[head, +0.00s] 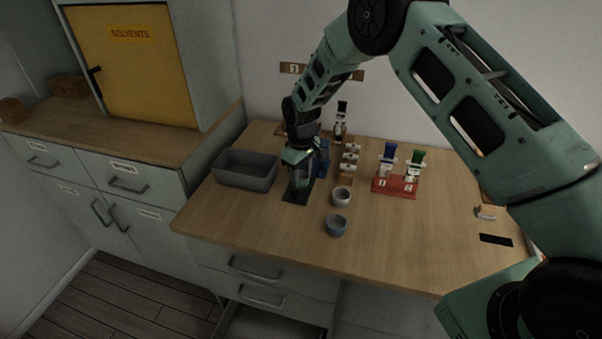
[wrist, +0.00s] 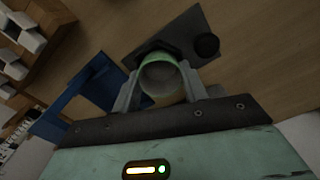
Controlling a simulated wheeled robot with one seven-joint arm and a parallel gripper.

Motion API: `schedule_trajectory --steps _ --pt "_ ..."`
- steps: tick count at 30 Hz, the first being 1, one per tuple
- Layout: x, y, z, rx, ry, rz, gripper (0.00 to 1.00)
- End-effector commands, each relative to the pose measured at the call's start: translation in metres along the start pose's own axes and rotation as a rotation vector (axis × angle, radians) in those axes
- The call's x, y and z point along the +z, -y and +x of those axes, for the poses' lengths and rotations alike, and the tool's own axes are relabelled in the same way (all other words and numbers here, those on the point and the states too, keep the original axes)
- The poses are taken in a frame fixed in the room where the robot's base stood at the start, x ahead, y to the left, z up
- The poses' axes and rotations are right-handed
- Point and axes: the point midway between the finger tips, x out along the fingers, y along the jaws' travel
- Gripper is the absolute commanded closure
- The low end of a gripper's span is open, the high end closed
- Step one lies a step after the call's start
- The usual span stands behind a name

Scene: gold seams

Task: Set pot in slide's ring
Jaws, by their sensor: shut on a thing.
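My gripper (wrist: 160,85) is shut on a pale green round pot (wrist: 160,76), one finger on each side, with the pot's open mouth facing the wrist camera. Behind the pot lies a dark grey plate, likely the slide (wrist: 192,30), with a round black knob (wrist: 207,46). A dark angular edge, perhaps the ring (wrist: 148,48), shows close against the pot's far side; I cannot tell whether the pot is inside it or above it. In the head view my gripper (head: 296,189) points down over the dark plate (head: 291,197) and largely hides the pot.
A grey bin (head: 246,170) stands left of my gripper. A pale cup (head: 342,196) and a blue-grey cup (head: 337,227) stand to the right. A blue bracket (wrist: 72,100) is close beside the gripper. A red rack (head: 395,187) is farther right. The front of the wooden counter is clear.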

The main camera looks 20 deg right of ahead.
Motion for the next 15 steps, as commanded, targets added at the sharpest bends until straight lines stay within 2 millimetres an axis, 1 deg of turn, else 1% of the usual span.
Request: schedule_trajectory --steps 10,11,12,13,15 --pt "-0.0001 0.0 0.0003 0.0 0.0 0.0 0.78" --pt "-0.0001 0.0 0.0003 0.0 0.0 0.0 0.51" --pt "-0.0001 0.0 0.0003 0.0 0.0 0.0 0.4" --pt "-0.0001 0.0 0.0003 0.0 0.0 0.0 0.32" --pt "-0.0001 0.0 0.0003 0.0 0.0 0.0 0.32"
